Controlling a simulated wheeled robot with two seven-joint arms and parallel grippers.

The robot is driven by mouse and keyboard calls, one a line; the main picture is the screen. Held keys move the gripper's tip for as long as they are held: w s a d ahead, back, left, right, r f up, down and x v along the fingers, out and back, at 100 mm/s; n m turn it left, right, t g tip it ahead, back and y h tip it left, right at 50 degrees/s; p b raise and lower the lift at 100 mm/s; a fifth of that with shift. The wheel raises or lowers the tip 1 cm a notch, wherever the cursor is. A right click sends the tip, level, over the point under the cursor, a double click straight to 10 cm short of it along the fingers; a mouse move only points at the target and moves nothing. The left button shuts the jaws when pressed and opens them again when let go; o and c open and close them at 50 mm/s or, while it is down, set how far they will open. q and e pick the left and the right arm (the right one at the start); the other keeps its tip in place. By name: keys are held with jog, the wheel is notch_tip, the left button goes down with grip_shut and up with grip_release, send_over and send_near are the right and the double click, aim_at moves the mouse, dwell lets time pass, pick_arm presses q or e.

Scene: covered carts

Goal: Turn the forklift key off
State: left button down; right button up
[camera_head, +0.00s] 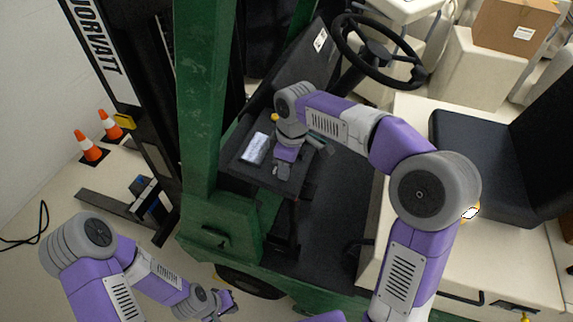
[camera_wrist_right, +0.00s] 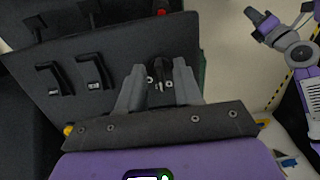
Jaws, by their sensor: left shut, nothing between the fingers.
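The dark forklift key (camera_wrist_right: 160,82) sits in the black dash panel (camera_wrist_right: 120,62) in the right wrist view. My right gripper (camera_wrist_right: 159,70) is at the panel with its two grey fingers apart, one on each side of the key. Contact between fingers and key cannot be made out. In the head view my right gripper (camera_head: 283,169) points down at the dash, and the key is hidden. My left gripper (camera_head: 228,300) is low on the left, away from the forklift's dash, shut and empty.
Two black levers (camera_wrist_right: 92,70) stand beside the key on the panel. The steering wheel (camera_head: 378,52) is behind and to the right of my right forearm. The green mast post (camera_head: 203,110) stands left of the dash. Traffic cones (camera_head: 90,146) stand on the floor at far left.

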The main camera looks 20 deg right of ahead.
jog(key=r, duration=0.5)
jog(key=r+p, duration=0.1)
jog(key=r, duration=0.1)
jog(key=shift+s+d+r, duration=0.2)
jog(key=shift+d+r, duration=0.05)
jog(key=shift+d, duration=0.05)
